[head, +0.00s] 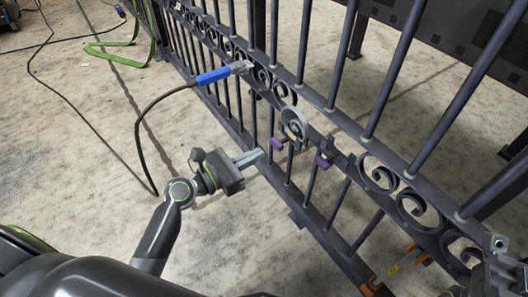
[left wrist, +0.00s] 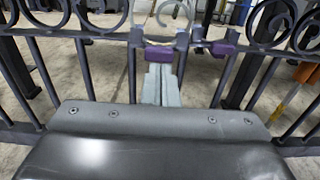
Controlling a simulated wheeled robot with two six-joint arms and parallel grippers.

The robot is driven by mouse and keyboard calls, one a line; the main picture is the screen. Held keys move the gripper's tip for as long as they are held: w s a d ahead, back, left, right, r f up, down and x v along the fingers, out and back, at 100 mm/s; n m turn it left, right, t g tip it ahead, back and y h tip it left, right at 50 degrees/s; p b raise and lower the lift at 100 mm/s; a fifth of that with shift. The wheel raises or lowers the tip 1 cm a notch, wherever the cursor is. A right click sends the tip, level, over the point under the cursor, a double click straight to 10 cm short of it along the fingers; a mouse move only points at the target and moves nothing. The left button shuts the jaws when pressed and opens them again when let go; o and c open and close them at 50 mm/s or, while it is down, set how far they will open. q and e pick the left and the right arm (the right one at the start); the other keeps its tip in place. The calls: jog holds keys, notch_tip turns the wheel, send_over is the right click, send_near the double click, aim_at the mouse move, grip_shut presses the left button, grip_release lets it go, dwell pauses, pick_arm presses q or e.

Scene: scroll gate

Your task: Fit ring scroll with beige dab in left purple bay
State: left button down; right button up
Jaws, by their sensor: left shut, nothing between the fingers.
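The pale grey ring scroll (head: 294,121), with a beige dab low on it, stands in the gate's scroll band at the left purple bay (head: 278,144). It also shows at the top of the left wrist view (left wrist: 176,12), just above the left purple block (left wrist: 159,54). I cannot tell how deeply it sits. A second purple bay (head: 324,159) is to the right and looks empty. My left gripper (head: 258,156) is shut and empty, in front of and a little below the left bay, apart from the scroll.
The dark gate (head: 375,128) runs diagonally with upright bars and fixed scrolls. A blue-handled tool (head: 213,76) with a black cable touches the gate on the left. An orange and yellow item (head: 400,264) is low at right. The floor left of the gate is mostly clear.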

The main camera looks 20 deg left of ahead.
aim_at(274, 145)
pick_arm(q)
jog(key=shift+b+x, duration=0.3)
jog(key=shift+x, duration=0.9)
jog(key=shift+w+d, duration=0.15)
jog(key=shift+w, duration=0.1)
jog(key=shift+w+d, duration=0.1)
jog(key=shift+w, duration=0.05)
